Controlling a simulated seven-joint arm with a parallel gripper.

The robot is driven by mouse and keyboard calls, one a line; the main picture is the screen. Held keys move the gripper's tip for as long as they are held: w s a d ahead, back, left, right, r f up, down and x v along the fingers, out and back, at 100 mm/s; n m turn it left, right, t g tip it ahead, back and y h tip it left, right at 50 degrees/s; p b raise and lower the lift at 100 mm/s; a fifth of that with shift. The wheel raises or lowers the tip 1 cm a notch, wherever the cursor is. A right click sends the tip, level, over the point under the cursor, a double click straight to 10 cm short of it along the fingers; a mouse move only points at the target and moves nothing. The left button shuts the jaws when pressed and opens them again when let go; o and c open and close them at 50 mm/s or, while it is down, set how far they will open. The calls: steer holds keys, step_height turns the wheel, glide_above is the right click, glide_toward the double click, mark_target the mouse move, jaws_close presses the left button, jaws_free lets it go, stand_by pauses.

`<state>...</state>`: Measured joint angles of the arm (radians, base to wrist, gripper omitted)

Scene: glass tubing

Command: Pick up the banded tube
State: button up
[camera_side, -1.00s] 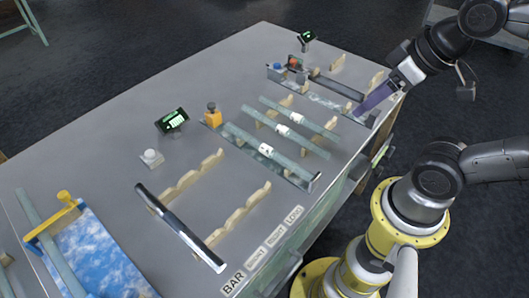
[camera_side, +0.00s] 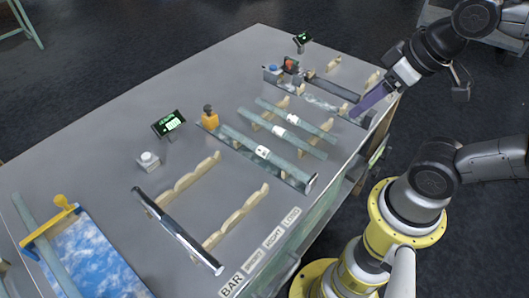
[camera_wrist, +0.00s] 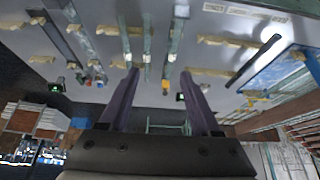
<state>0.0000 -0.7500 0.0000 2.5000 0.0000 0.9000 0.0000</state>
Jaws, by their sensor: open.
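Three pale green glass tubes lie side by side on notched wooden rests in the middle of the table, each with white near its middle. The near tube (camera_side: 240,139) lies along a dark fixture, the middle tube (camera_side: 303,146) and the far tube (camera_side: 316,131) behind it. I cannot tell for sure which is the banded one. The tubes also show between and above my fingers in the wrist view (camera_wrist: 148,45). My gripper (camera_side: 360,111), with purple fingers, is open and empty at the table's right edge, apart from the tubes. Its fingers also show in the wrist view (camera_wrist: 159,73).
A dark bar (camera_side: 333,88) lies near my gripper. An orange block (camera_side: 210,118), green-lit displays (camera_side: 168,123) and a white button box (camera_side: 148,161) stand behind. A blue cloud-patterned panel (camera_side: 95,260) is at left.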

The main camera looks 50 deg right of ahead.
steer(key=shift+o, duration=0.3)
stand_by(0.4)
steer(key=g, duration=0.1)
glide_above(264, 149)
steer(key=s+d, duration=0.1)
steer(key=s, duration=0.2)
steer(key=shift+y, duration=0.3)
steer(key=f, duration=1.7)
steer(key=shift+w+f, duration=0.25)
steer(key=shift+f, duration=0.05)
steer(key=shift+a+x, duration=0.15)
steer(key=shift+x, duration=1.4)
steer(key=shift+a+x, duration=0.2)
steer(key=shift+x, duration=1.3)
steer(key=shift+s, duration=0.1)
jaws_close()
